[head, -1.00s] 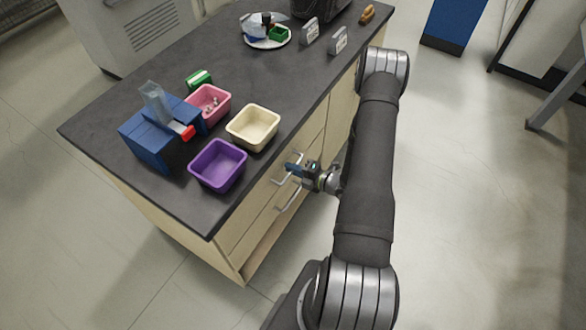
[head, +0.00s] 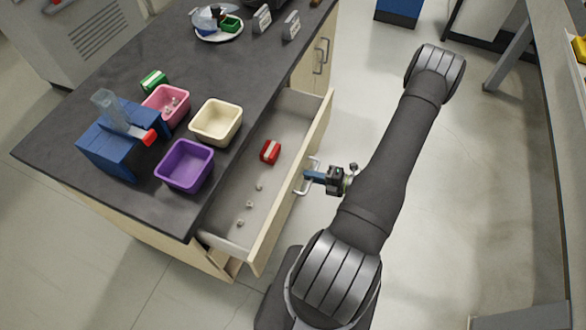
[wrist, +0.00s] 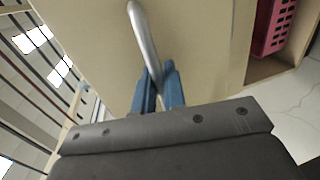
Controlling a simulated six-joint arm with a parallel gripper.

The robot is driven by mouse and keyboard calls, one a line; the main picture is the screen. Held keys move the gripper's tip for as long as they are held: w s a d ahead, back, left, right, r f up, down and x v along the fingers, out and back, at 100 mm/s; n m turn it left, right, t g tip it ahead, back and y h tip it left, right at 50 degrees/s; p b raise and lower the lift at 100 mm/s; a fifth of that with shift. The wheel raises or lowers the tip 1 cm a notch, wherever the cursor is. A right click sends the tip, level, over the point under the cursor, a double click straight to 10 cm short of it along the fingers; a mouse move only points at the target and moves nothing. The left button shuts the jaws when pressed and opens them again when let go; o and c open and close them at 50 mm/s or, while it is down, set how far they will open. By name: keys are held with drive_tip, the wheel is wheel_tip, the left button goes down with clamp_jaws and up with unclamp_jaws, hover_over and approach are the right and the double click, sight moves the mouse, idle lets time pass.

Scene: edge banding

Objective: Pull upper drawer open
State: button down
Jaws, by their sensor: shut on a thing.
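The upper drawer (head: 294,190) stands well open from the counter's side, and its inside shows. A red and white block (head: 270,151) and several small grey pieces (head: 249,205) lie on its floor. My gripper (head: 309,176) is at the drawer's outer face, shut on the metal bar handle (head: 302,188). In the wrist view the blue fingers (wrist: 160,88) sit on both sides of the handle (wrist: 143,38), with the pale drawer front (wrist: 205,50) behind. The fingertips partly hide the handle.
On the dark countertop (head: 120,60) stand a purple bin (head: 184,166), a cream bin (head: 216,122), a pink bin (head: 167,104) and a blue dispenser (head: 108,145). The wrist view shows a pink basket (wrist: 273,28) in an opening at right. Clear floor lies right of the drawer.

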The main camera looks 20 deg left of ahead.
drive_tip(key=shift+f+v, duration=0.2)
drive_tip(key=shift+v, duration=0.65)
drive_tip(key=shift+f+v, duration=0.15)
drive_tip(key=shift+v, duration=0.7)
drive_tip(key=shift+f+v, duration=0.2)
drive_tip(key=shift+v, duration=0.65)
drive_tip(key=shift+d, duration=0.1)
drive_tip(key=c, duration=1.6)
unclamp_jaws()
drive_tip(key=v, duration=1.7)
drive_tip(key=shift+d, duration=0.2)
